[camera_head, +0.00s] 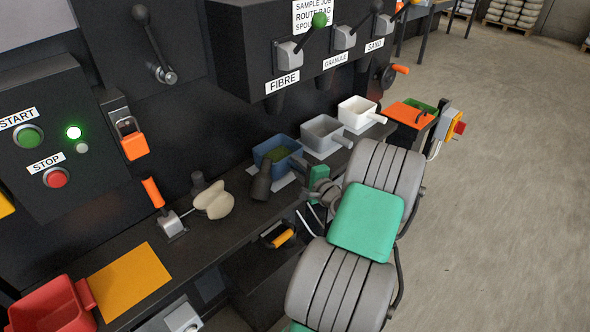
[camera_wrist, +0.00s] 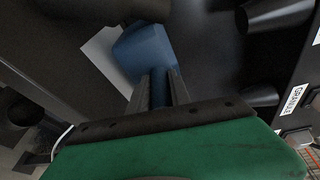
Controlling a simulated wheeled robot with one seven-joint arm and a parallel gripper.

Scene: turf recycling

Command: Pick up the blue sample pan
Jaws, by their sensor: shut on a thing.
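The blue sample pan (camera_head: 268,158) sits at the black bench's back edge, on or just above a pale pad (camera_head: 284,182); I cannot tell if it touches. My gripper (camera_wrist: 158,82) is shut on that handle. In the head view my wrist (camera_head: 320,180) comes in from the right of the pan, and the fingertips are hard to make out.
A grey pan (camera_head: 322,136) and a white pan (camera_head: 358,113) stand in a row to the right, below the FIBRE, GRANULE and SAND levers. A dark bottle-shaped thing (camera_head: 262,182) stands close in front of the blue pan. A cream lobed object (camera_head: 213,202) lies to its left.

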